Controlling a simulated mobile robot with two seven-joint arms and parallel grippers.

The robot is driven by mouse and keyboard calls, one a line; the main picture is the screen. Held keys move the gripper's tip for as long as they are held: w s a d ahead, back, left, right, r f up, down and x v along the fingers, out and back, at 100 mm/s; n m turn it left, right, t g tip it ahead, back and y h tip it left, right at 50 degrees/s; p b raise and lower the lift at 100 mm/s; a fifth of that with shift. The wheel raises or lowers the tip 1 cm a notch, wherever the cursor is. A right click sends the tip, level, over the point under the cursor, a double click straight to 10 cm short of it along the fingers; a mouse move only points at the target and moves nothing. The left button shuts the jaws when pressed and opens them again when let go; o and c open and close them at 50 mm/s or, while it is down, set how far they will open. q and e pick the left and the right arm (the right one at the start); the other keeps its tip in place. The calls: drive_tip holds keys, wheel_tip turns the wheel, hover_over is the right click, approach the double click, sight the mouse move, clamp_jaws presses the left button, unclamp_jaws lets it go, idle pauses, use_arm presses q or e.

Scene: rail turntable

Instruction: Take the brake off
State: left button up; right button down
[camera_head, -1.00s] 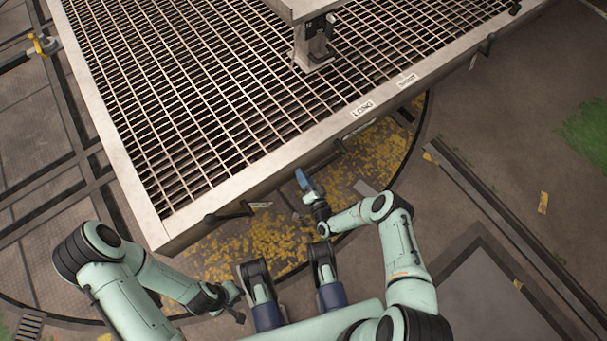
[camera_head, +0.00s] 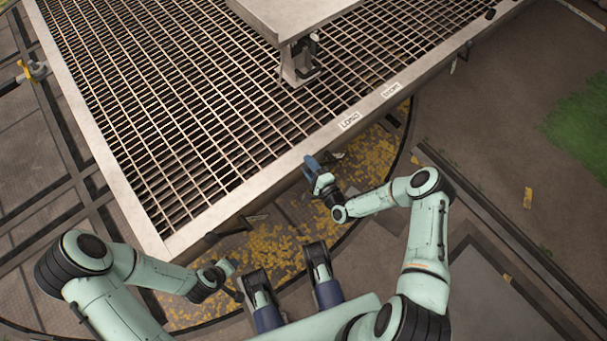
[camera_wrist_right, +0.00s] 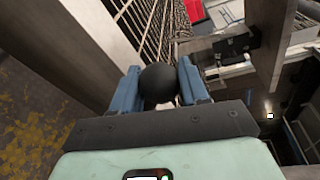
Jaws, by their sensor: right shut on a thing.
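My right gripper (camera_head: 309,162) is at the near edge of the deck, below the LONG label. In the right wrist view its blue fingers (camera_wrist_right: 160,85) are shut on a round black knob (camera_wrist_right: 160,82). In the head view the gripper hides this knob, and its lever cannot be made out. My left gripper (camera_head: 228,268) is low, in front of the deck's near corner and apart from it. Its jaws are too small to read. Which handle is the brake cannot be told from these frames.
The grated deck (camera_head: 190,232) has a pale metal rim. Another black-knobbed lever (camera_head: 215,236) sticks out from its near side, left of my right gripper. A LONG label (camera_head: 350,120) is on the rim. A raised plate (camera_head: 290,15) stands on the deck. Yellow leaves (camera_head: 265,245) cover the ground below.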

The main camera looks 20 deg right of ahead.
use_arm(q)
drive_tip(key=shift+w+a+f, duration=0.3)
drive_tip(key=shift+w, duration=0.2)
use_arm(e)
drive_tip(key=shift+w+d+r+m, duration=0.25)
drive_tip(key=shift+d+r+m, duration=0.3)
drive_tip(key=shift+d, duration=0.2)
drive_tip(key=shift+w+d+r+m, duration=0.2)
drive_tip(key=shift+d+r+m, duration=0.25)
drive_tip(key=shift+d+r, duration=0.25)
drive_tip(key=shift+d, duration=0.15)
drive_tip(key=c, duration=0.6)
unclamp_jaws()
use_arm(q)
drive_tip(key=shift+g, duration=0.6)
drive_tip(key=shift+s+d+r+p, duration=0.35)
drive_tip(key=shift+s+d+r, duration=0.1)
drive_tip(key=shift+s, duration=0.25)
drive_tip(key=shift+s+d+r+p, duration=0.35)
drive_tip(key=shift+s+r, duration=0.15)
drive_tip(key=shift+s, duration=0.2)
drive_tip(key=shift+s+d+r+p, duration=0.35)
drive_tip(key=shift+s+r, duration=0.1)
drive_tip(key=shift+s, duration=0.25)
use_arm(e)
drive_tip(key=v, duration=1.3)
drive_tip(key=shift+d+r, duration=0.2)
